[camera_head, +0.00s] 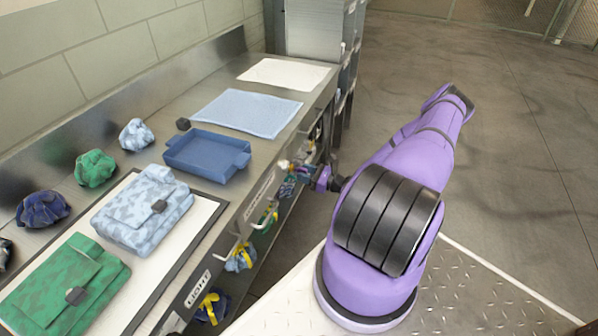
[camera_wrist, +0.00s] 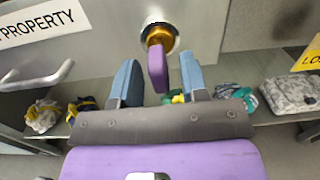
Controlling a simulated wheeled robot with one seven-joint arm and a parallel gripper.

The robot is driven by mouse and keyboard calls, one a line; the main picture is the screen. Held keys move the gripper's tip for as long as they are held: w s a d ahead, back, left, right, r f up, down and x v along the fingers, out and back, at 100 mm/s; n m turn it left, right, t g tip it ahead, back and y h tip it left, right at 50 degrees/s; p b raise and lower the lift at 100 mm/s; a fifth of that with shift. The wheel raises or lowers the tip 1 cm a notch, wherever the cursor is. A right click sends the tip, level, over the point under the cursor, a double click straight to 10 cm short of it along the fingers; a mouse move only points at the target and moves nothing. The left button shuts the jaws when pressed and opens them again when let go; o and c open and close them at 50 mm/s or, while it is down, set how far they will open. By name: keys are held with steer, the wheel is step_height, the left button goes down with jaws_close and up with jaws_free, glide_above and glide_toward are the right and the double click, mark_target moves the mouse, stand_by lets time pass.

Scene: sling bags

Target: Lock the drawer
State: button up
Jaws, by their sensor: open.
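The metal drawer front (camera_wrist: 100,45) carries a label ending in PROPERTY (camera_wrist: 40,22) and a bar handle (camera_wrist: 38,78). A round lock with a brass centre (camera_wrist: 158,32) sits near its right edge in the wrist view. A purple key (camera_wrist: 158,68) sticks out of the lock, its flat head hanging down. My gripper (camera_wrist: 160,62) is open, its blue fingers on either side of the key with a gap on both sides. In the head view my gripper (camera_head: 302,173) is at the bench front. The drawer front (camera_head: 245,212) looks closed; the key is too small to make out there.
The bench top holds a blue tray (camera_head: 205,160), a light blue bag (camera_head: 142,212), a green bag (camera_head: 65,285), a blue cloth (camera_head: 247,112) and several pouches. Bags lie on a shelf below (camera_wrist: 290,95). Open floor (camera_head: 480,140) is to the right.

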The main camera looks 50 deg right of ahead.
jaws_close()
steer(key=shift+n, duration=3.7)
steer(key=shift+n, duration=1.9)
